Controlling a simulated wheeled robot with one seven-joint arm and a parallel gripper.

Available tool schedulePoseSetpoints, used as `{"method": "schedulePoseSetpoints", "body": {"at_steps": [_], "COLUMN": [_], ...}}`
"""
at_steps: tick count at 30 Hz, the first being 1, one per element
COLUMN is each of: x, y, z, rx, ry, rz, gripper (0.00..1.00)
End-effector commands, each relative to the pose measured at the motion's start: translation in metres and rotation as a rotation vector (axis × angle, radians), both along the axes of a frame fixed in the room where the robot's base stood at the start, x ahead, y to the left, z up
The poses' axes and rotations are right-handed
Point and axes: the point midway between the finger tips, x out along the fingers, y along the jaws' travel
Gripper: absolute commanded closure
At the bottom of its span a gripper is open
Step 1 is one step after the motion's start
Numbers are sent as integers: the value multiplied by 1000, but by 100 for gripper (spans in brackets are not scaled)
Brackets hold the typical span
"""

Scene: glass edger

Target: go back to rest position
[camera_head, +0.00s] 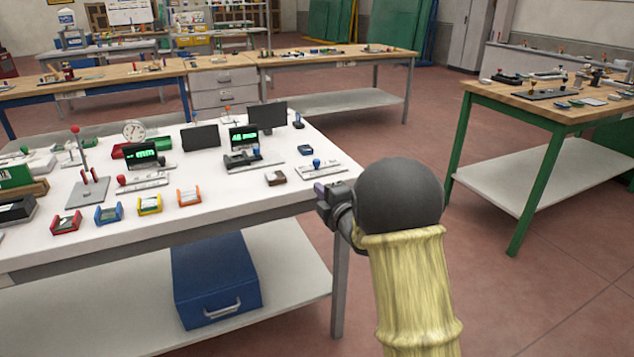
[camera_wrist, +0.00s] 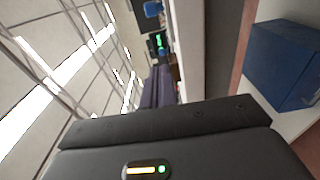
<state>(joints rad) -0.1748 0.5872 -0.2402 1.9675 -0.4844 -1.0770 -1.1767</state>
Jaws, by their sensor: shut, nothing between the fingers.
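My gripper (camera_head: 322,196) is at the end of my arm, just off the right front corner of the white table (camera_head: 245,192) in the head view. My dark wrist and the yellow-sleeved arm hide much of it. The wrist view shows my dark wrist housing along the bottom and the purple-grey fingers (camera_wrist: 155,88) closed together, with nothing between them. Beyond them are the white table edge and the room's ceiling, seen tilted.
A blue box (camera_head: 215,280) sits on the table's lower shelf. Small coloured holders, gauges and screens (camera_head: 265,116) stand on the white top. A green-legged workbench (camera_head: 560,105) is at the right. Red floor (camera_head: 490,290) is open between them.

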Motion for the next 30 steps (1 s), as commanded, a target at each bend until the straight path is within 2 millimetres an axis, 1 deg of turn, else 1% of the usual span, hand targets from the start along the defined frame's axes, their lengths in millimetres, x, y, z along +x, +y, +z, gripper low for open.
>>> {"method": "schedulePoseSetpoints", "body": {"at_steps": [2, 5, 8, 11, 14, 15, 17, 18, 20, 21, 24, 30], "x": [-3, -11, -29, -57, -93, -109, -135, -153, -181, -199, -241, -310], "y": [-5, -17, -36, -54, -68, -72, -78, -80, -83, -84, -84, -81], "z": [-1, -6, -18, -34, -51, -58, -68, -75, -84, -89, -100, -113], "rx": [22, 92, 205, 347, 491, 547, 632, 687, 763, 811, 908, 1046], "ry": [32, 128, 282, 458, 628, 693, 788, 850, 936, 988, 1096, 1250], "rz": [-21, -84, -188, -318, -455, -513, -602, -663, -757, -816, -952, -1184], "gripper": [100, 100, 100, 100, 100, 100, 100, 100, 100, 100, 100, 100]}}
